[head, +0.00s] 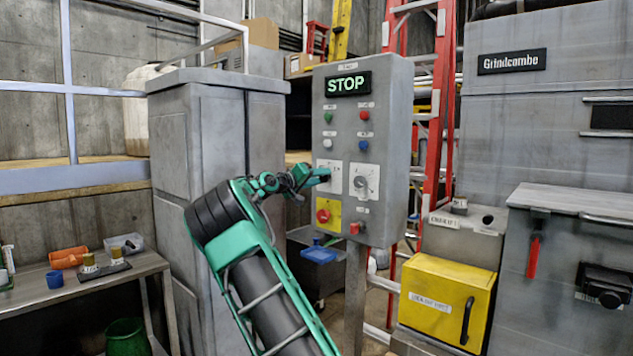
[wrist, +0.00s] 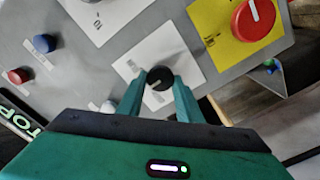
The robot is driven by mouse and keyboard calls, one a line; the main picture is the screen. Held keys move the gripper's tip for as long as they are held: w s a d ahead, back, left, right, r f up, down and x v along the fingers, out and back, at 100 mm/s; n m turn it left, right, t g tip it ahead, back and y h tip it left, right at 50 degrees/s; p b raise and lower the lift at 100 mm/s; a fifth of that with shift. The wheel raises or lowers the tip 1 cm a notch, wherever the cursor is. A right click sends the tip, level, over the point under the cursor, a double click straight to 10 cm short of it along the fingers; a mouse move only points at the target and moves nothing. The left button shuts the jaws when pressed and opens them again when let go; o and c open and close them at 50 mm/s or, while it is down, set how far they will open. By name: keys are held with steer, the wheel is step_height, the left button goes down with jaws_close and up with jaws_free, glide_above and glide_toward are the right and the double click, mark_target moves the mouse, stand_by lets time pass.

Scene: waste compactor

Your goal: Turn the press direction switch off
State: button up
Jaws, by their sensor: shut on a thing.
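The grey control panel (head: 390,150) carries two selector switches on white plates. The left switch shows as a black round knob (wrist: 160,77) with a pale mark, on its white plate (wrist: 138,62). My gripper (head: 318,176) is at this left switch. In the wrist view my gripper (wrist: 162,85) has its green fingers on either side of the knob, shut on it. The right switch (head: 362,182) is free, and its plate (wrist: 93,14) is partly cut off in the wrist view. The labels are too small to tell which one is the press direction switch.
Coloured buttons and a lit STOP display (head: 347,84) are above. A grey cabinet (head: 220,160) stands left of the panel.

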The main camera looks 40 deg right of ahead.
steer(key=shift+w+a+f+n, duration=0.15)
steer(key=shift+w+n, duration=0.2)
steer(key=shift+n, duration=0.05)
steer(key=o, duration=1)
steer(key=shift+s, duration=0.1)
steer(key=shift+s+a, duration=0.1)
steer(key=shift+a, duration=0.25)
steer(key=a, duration=1)
steer(key=shift+s, duration=0.3)
